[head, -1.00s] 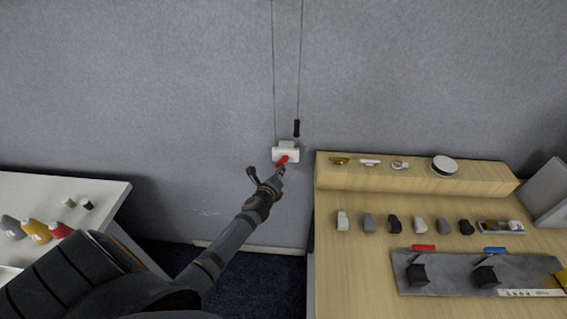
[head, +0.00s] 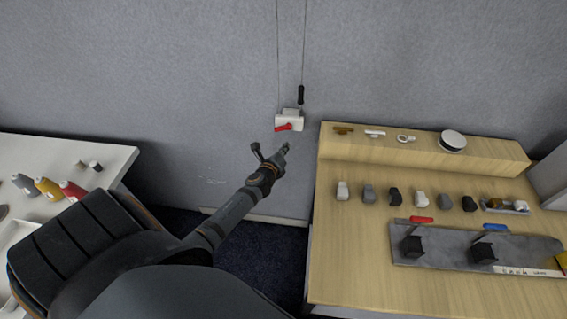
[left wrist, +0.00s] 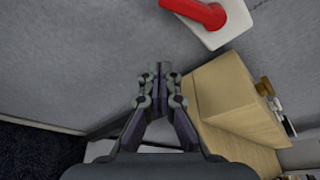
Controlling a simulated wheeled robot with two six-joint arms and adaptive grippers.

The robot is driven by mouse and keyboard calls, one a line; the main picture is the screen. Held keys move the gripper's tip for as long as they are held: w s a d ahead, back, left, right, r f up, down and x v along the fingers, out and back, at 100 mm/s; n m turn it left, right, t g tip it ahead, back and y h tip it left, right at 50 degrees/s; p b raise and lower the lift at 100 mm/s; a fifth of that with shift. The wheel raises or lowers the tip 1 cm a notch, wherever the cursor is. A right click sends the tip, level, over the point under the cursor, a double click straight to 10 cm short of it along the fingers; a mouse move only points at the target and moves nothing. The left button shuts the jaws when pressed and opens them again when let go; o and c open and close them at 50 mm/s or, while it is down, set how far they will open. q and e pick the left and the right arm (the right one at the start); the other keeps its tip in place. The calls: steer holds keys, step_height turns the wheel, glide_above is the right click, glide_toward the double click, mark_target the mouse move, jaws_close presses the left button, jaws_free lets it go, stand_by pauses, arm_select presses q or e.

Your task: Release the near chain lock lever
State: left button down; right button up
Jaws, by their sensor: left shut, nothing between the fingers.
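The chain lock is a white block (head: 291,115) on the grey wall, with two thin cords running up from it. Its red lever (head: 284,127) lies across the block's front, its free end pointing left and slightly down in the head view. In the left wrist view the red lever (left wrist: 203,11) and the white block (left wrist: 236,27) are at the top right. My left gripper (head: 284,149) is shut and empty, just below the lever and apart from it. The left wrist view shows its fingertips (left wrist: 164,70) together. My right gripper is not in view.
A black weight (head: 301,95) hangs on the right cord above the block. A wooden table (head: 340,240) with a raised shelf, small parts and a grey plate stands to the right. A white table (head: 110,150) with bottles is at left. Bare wall surrounds the lock.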

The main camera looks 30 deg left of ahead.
arm_select(q)
steer(key=r+v, duration=0.1)
steer(key=v, duration=0.7)
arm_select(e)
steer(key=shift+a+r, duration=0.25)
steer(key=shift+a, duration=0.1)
arm_select(q)
steer(key=shift+w, duration=0.1)
steer(key=shift+d, duration=0.1)
